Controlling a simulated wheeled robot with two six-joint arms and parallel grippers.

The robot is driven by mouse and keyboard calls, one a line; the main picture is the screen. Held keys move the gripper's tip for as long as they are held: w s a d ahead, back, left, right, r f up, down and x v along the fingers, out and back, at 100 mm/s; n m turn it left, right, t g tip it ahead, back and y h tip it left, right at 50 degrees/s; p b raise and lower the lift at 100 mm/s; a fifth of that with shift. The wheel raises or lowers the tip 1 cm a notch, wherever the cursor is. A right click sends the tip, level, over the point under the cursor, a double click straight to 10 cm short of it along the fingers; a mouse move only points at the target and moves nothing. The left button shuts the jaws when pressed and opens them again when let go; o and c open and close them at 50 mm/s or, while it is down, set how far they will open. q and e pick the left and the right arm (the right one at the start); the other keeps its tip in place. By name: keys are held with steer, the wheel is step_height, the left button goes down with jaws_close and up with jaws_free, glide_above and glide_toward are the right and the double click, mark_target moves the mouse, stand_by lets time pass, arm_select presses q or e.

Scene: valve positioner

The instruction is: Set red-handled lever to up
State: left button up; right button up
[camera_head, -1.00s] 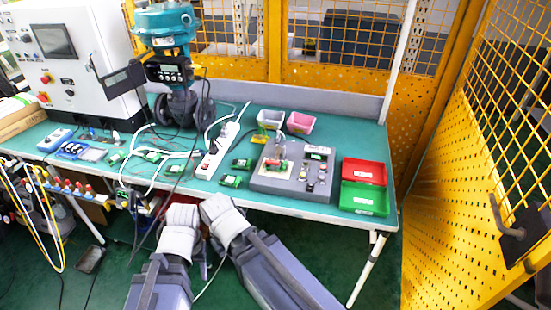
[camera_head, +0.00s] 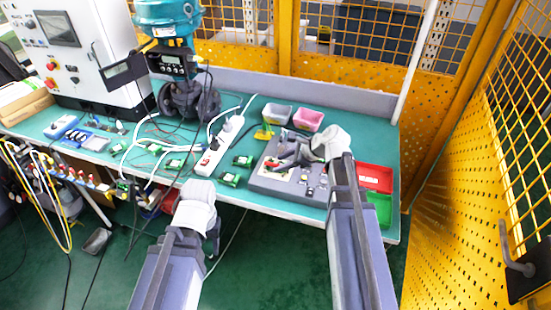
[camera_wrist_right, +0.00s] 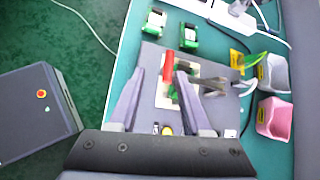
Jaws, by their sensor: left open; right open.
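The red-handled lever (camera_wrist_right: 168,66) shows in the right wrist view, on a pale plate of the grey control panel (camera_wrist_right: 150,62). Its red handle appears between the fingertips of my right gripper (camera_wrist_right: 161,74), which is open; I cannot tell whether they touch. In the head view the right gripper (camera_head: 288,158) is over the panel (camera_head: 262,186) and largely hides the lever. My left gripper (camera_head: 213,236) is in front of the table's front edge, away from the panel, open and mostly hidden by its wrist.
Red (camera_head: 375,178) and green (camera_head: 381,208) bins stand right of the panel. Grey (camera_head: 275,114) and pink (camera_head: 308,119) bins stand behind it. Small green blocks (camera_head: 231,179) and a white power strip (camera_head: 214,155) lie to its left. A yellow mesh fence (camera_head: 460,170) stands at right.

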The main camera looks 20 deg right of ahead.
mark_target(270, 163)
steer(key=shift+m, duration=0.4)
steer(key=b+x, duration=0.1)
steer(key=x, duration=0.1)
steer(key=b+x, duration=0.2)
steer(key=w+d+b+x, duration=0.1)
steer(key=b+x, duration=0.1)
steer(key=shift+w+a+f+b, duration=0.3)
steer(key=shift+w+a+f, duration=0.05)
steer(key=shift+a, duration=0.05)
steer(key=shift+r, duration=0.1)
steer(key=shift+c, duration=0.2)
jaws_close()
stand_by(0.7)
